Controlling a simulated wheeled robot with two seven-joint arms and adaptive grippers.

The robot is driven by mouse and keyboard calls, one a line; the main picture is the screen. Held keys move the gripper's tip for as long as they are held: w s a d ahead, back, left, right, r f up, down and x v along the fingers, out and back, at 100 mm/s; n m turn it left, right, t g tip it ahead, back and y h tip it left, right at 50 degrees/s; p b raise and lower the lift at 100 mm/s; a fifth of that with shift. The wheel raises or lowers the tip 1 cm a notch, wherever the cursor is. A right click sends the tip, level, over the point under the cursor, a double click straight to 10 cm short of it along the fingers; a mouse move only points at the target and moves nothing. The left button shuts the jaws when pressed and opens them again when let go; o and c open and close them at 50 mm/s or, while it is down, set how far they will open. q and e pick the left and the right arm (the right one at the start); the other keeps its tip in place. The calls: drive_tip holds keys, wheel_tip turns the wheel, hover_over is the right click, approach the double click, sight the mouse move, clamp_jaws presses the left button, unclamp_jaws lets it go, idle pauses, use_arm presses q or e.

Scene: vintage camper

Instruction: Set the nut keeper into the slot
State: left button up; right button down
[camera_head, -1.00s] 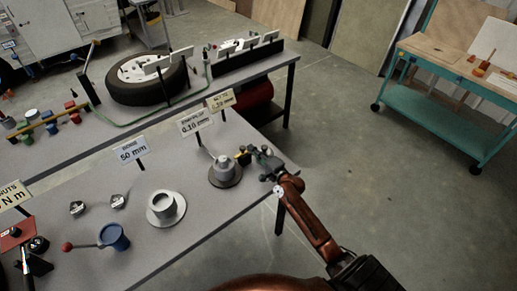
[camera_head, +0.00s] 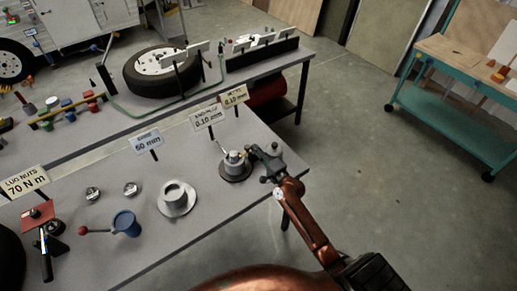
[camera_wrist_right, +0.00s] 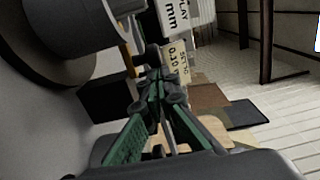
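The grey spindle (camera_head: 234,160) stands upright on a dark round base at the table's right end. It shows large at upper left in the right wrist view (camera_wrist_right: 60,25). My right gripper (camera_head: 252,153) is just right of it, its green fingers converging at the tips (camera_wrist_right: 155,78). A small yellow piece, seemingly the nut keeper (camera_head: 245,153), is at the fingertips beside the spindle's top; a yellow strip also shows left of the tips in the wrist view (camera_wrist_right: 126,58). The slot is too small to make out, and contact is unclear. My left gripper is not in view.
A flanged grey hub (camera_head: 175,213), a blue cup (camera_head: 126,224) and two small metal nuts (camera_head: 93,193) stand left of the spindle. Sign cards (camera_head: 207,117) stand behind it. A tyre (camera_head: 158,82) lies on the rear bench.

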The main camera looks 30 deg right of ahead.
drive_tip(key=shift+a, duration=0.1)
drive_tip(key=s+d+b, duration=0.2)
drive_tip(key=s+d, duration=0.3)
drive_tip(key=s, duration=0.5)
drive_tip(key=shift+s, duration=0.25)
idle(0.4)
